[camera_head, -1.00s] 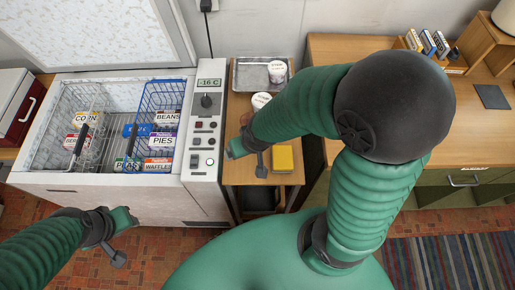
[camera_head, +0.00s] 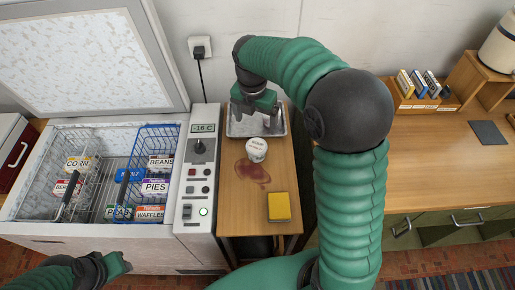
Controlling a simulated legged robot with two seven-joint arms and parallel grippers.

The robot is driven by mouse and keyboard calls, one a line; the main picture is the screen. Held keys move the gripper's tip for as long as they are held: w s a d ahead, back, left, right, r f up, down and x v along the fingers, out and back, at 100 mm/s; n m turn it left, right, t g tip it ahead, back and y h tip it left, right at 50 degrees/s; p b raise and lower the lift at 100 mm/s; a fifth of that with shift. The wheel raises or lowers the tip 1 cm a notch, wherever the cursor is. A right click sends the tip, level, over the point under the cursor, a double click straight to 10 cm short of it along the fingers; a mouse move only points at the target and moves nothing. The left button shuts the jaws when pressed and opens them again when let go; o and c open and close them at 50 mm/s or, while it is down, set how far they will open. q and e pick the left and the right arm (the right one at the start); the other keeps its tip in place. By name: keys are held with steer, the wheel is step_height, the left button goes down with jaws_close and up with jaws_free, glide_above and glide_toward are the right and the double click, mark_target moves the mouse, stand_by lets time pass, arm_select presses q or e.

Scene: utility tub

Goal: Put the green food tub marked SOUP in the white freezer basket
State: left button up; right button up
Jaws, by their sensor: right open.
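No green tub marked SOUP can be made out. A white-lidded tub (camera_head: 256,149) stands on the small wooden table just in front of the metal tray; its lid print is too small to read. My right gripper (camera_head: 256,118) is open above the tray, pointing down, and hides most of what is beneath it, including the spot where a second lidded tub stood. The white wire basket (camera_head: 50,191) is on the left in the open freezer, holding packs marked CORN and BERRIES. My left gripper (camera_head: 118,264) is low in front of the freezer; its jaw opening is unclear.
A control panel (camera_head: 200,165) separates freezer and table. A reddish spill (camera_head: 252,172) and a yellow sponge (camera_head: 278,206) lie on the table (camera_head: 230,222). The freezer lid is raised.

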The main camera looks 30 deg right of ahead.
mark_target(256, 146)
steer(key=shift+n, duration=0.4)
steer(key=f, duration=0.3)
steer(key=d+f, duration=0.1)
steer(key=f, duration=0.3)
steer(key=w+f, duration=0.1)
steer(key=f, duration=0.3)
steer(key=shift+w+d+f+b, duration=0.1)
steer(key=shift+d+f+b, duration=0.1)
steer(key=shift+b, duration=0.1)
steer(key=f, duration=0.4)
steer(key=shift+s+a+f, duration=0.35)
steer(key=shift+a, duration=0.05)
steer(key=shift+w+f, duration=0.15)
steer(key=shift+f, duration=0.1)
steer(key=shift+d, duration=0.1)
steer(key=c, duration=0.7)
steer(key=shift+r, duration=0.1)
steer(key=c, duration=1.2)
